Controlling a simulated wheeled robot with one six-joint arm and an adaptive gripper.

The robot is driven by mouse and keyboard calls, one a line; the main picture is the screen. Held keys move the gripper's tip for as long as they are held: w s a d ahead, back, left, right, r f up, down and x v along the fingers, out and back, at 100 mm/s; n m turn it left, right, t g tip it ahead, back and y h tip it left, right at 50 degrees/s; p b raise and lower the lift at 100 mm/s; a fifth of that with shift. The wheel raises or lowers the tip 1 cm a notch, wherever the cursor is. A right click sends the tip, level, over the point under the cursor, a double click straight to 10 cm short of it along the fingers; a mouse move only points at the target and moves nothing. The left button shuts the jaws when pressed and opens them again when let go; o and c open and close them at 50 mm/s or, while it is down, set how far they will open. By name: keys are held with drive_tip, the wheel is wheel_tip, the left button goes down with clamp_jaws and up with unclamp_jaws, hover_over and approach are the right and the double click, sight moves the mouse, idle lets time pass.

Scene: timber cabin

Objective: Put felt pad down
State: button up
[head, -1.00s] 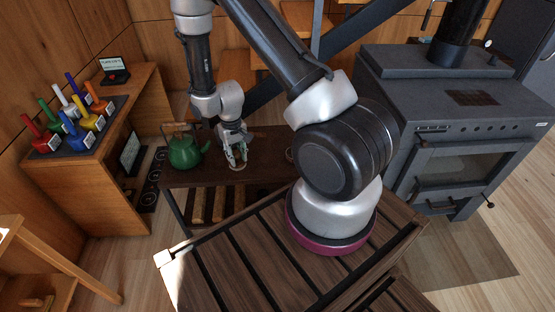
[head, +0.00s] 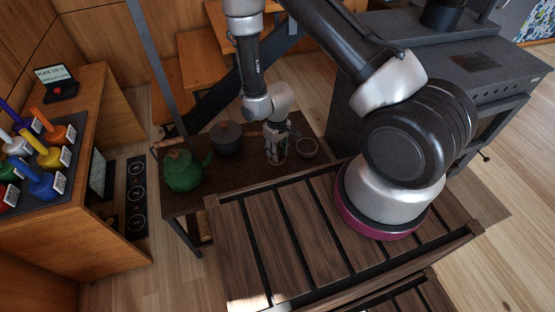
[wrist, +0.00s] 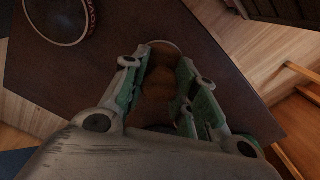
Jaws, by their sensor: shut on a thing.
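A pale curved edge shows at the piece's far end. In the head view the fingers and wrist hide most of it. I cannot tell whether it touches the tabletop, which also fills much of the wrist view (wrist: 100,75).
The green kettle (head: 182,171) and a dark lidded pot (head: 227,137) stand left of my gripper. A slatted wooden table (head: 290,235) lies in front, a black stove (head: 480,85) at right. Bare tabletop lies around the fingers.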

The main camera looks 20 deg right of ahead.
drive_tip(key=shift+f, duration=2.4)
drive_tip(key=o, duration=1.1)
drive_tip(key=shift+f, duration=0.1)
drive_tip(key=shift+c, duration=0.2)
drive_tip(key=shift+a, duration=0.1)
